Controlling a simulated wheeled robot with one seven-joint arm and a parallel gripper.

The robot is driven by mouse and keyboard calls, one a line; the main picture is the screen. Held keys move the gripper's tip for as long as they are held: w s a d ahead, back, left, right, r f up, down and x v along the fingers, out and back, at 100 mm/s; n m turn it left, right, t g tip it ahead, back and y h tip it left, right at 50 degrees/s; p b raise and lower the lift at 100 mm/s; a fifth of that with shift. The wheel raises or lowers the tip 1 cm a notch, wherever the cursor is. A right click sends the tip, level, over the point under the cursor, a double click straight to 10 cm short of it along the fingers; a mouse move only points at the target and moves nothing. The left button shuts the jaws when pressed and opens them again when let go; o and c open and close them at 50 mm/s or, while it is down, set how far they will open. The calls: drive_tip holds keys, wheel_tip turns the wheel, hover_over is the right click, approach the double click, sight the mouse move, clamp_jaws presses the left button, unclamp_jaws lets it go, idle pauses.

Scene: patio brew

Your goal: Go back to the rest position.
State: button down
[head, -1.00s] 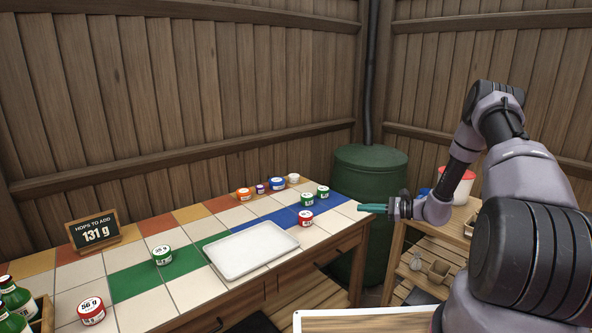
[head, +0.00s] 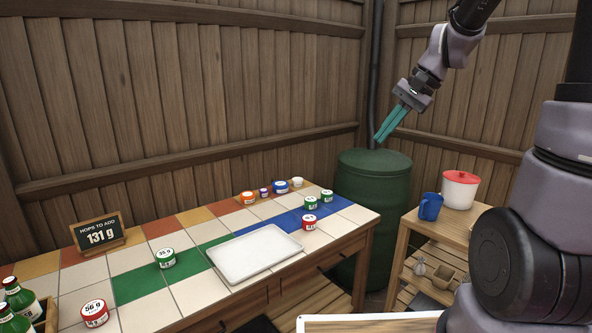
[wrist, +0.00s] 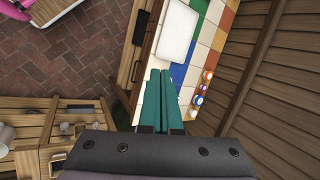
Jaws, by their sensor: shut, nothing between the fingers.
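My gripper (head: 385,136) is raised high in the head view, above and in front of the green barrel, with its teal fingers pointing down and to the left. The fingers are together and hold nothing. In the wrist view my gripper (wrist: 158,75) also shows its fingers side by side, with the tiled table beyond them. My gripper is well clear of the table (head: 190,292) and touches nothing that I can see.
A white tray (head: 254,256) and several labelled tins, such as the red tin (head: 309,222), stand on the table. The green barrel (head: 372,210) is in the corner. A side shelf at right holds a blue mug (head: 430,206) and a white pot (head: 459,191).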

drive_tip(key=s+d+r+n+t+h, duration=0.1)
drive_tip(key=s+d+r+t+h, duration=0.1)
drive_tip(key=s, duration=0.5)
drive_tip(key=s+d+r+n+t+h, duration=0.1)
drive_tip(key=s+r+n+t+h, duration=0.1)
drive_tip(key=s+r, duration=0.3)
drive_tip(key=s+t, duration=0.1)
drive_tip(key=s, duration=0.1)
drive_tip(key=shift+s+d+r, duration=0.2)
drive_tip(key=shift+s+d, duration=0.2)
drive_tip(key=shift+a, duration=0.1)
